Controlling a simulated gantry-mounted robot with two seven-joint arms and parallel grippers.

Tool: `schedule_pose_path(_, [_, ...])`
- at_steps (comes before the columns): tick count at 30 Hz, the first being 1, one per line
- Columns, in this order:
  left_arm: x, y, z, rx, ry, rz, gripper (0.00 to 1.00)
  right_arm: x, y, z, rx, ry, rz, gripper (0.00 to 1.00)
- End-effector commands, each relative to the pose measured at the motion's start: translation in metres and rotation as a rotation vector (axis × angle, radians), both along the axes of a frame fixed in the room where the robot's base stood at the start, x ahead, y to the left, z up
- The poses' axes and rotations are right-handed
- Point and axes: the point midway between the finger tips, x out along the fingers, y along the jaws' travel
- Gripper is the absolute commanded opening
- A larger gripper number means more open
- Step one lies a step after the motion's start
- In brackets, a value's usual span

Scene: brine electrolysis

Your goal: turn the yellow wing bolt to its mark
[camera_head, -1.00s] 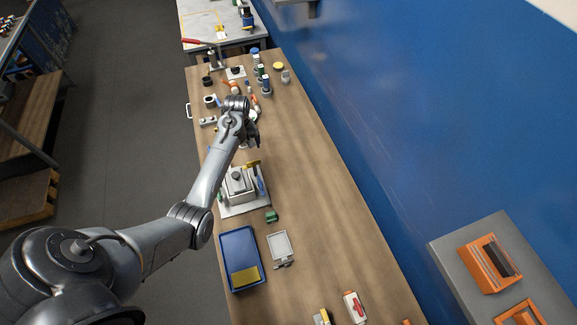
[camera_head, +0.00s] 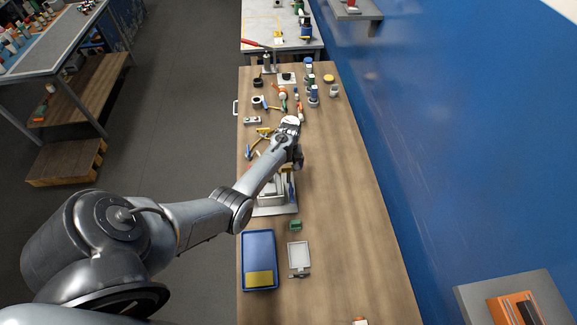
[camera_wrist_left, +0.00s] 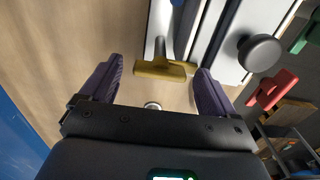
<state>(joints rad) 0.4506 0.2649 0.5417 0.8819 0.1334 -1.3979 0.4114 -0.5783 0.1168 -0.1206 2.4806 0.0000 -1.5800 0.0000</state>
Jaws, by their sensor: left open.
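The yellow wing bolt (camera_wrist_left: 164,69) shows in the left wrist view as a flat yellow bar on a dark shaft, at the edge of the grey and white cell apparatus (camera_wrist_left: 230,65). I cannot make out the mark. My right gripper is not in view.
A dark round knob (camera_wrist_left: 259,52) is close to the right finger, with a red part (camera_wrist_left: 271,90) beyond. Bottles (camera_head: 313,97) and tools crowd the far end.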

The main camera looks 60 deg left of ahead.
Motion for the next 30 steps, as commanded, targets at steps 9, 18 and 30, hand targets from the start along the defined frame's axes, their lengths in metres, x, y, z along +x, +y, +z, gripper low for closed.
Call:
schedule_pose_path(9, [-0.0001,0.0003,-0.0019,0.0,0.0,0.0,0.89,-0.0004,-0.0008,-0.0006,-0.003,0.002,0.001,0.43])
schedule_pose_path(18, [-0.0002,0.0003,-0.0018,0.0,0.0,0.0,0.45,-0.0009,-0.0017,-0.0011,-0.007,0.003,0.003,0.43])
schedule_pose_path(30, [-0.0003,0.0,-0.0013,0.0,0.001,0.043,0.33,-0.0011,-0.0017,0.0012,-0.006,0.003,0.003,0.43])
